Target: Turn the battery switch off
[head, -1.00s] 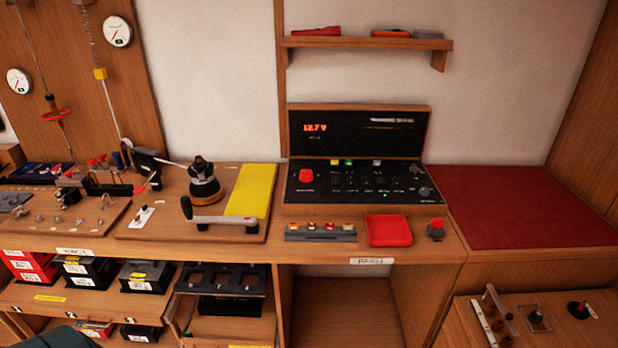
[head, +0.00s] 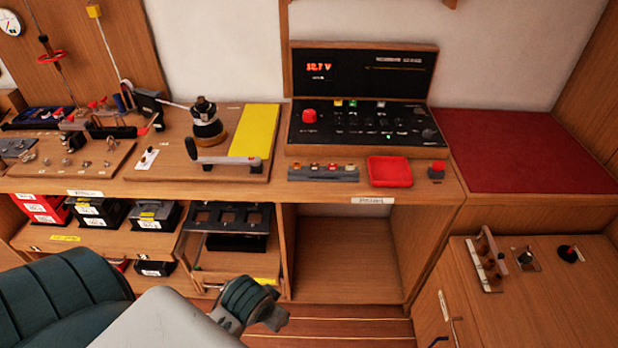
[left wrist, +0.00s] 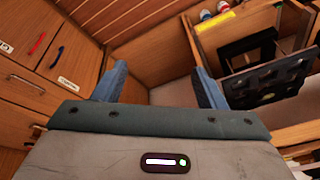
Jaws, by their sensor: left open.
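I cannot tell for sure which control is the battery switch, as the labels are too small to read. A large red knob (head: 309,117) sits at the left of the black switch panel (head: 350,138), under a lit red "12.7 V" readout (head: 318,67). A smaller red-topped knob (head: 436,172) stands at the counter's right front, and a red and black knob (head: 570,253) is on the low right bench. My left gripper (left wrist: 159,67) is open and empty in the left wrist view. In the head view its end (head: 268,315) is low, below the counter. My right gripper is out of view.
A red tray (head: 389,172) and a grey block with several small coloured pieces (head: 323,172) lie in front of the panel. A crank handle (head: 226,160) is to their left. An open cubby (head: 345,255) is under the counter. A red mat (head: 520,150) is clear.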

